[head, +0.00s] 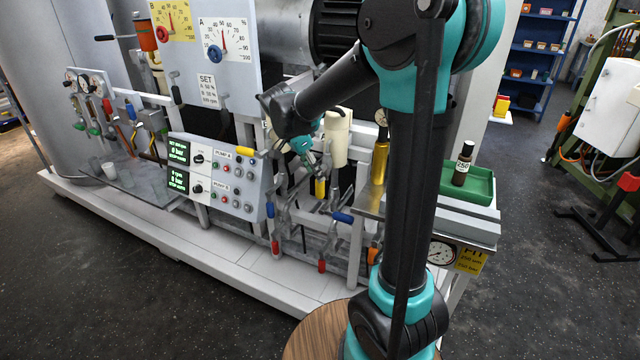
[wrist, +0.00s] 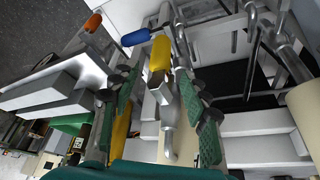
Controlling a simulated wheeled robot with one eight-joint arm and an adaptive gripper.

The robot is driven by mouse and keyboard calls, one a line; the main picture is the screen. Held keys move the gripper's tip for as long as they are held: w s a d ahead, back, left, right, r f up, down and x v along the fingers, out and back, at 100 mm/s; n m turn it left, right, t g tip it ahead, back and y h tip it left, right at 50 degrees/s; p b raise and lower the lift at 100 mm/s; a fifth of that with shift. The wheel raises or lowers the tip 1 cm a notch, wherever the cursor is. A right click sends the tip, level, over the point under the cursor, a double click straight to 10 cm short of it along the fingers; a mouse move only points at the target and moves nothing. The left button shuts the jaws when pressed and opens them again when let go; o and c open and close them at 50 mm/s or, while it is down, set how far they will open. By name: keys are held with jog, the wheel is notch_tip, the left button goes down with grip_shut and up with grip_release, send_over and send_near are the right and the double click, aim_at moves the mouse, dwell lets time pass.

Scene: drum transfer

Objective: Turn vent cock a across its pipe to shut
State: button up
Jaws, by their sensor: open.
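A yellow cock handle (head: 320,187) hangs in the pipework just below my gripper (head: 312,158) in the head view. No label on it is readable, so I cannot tell for sure that it is vent cock a. In the wrist view the yellow handle (wrist: 160,53) stands ahead of and between the fingers of my gripper (wrist: 158,86), roughly in line with the metal stem and pale pipe (wrist: 170,140) below it. The green-padded fingers are spread, one on each side of the stem, with visible gaps. Nothing is held.
A blue handle (head: 343,217), a red handle (head: 321,265) and an orange handle (head: 372,255) are close by among metal pipes. The pump control panel (head: 215,178) stands to the left. A cream cylinder (head: 337,137) and a brass cylinder (head: 380,162) stand to the right.

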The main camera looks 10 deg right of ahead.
jog(key=x, duration=0.6)
jog(key=shift+d, duration=0.1)
grip_shut()
dwell(0.3)
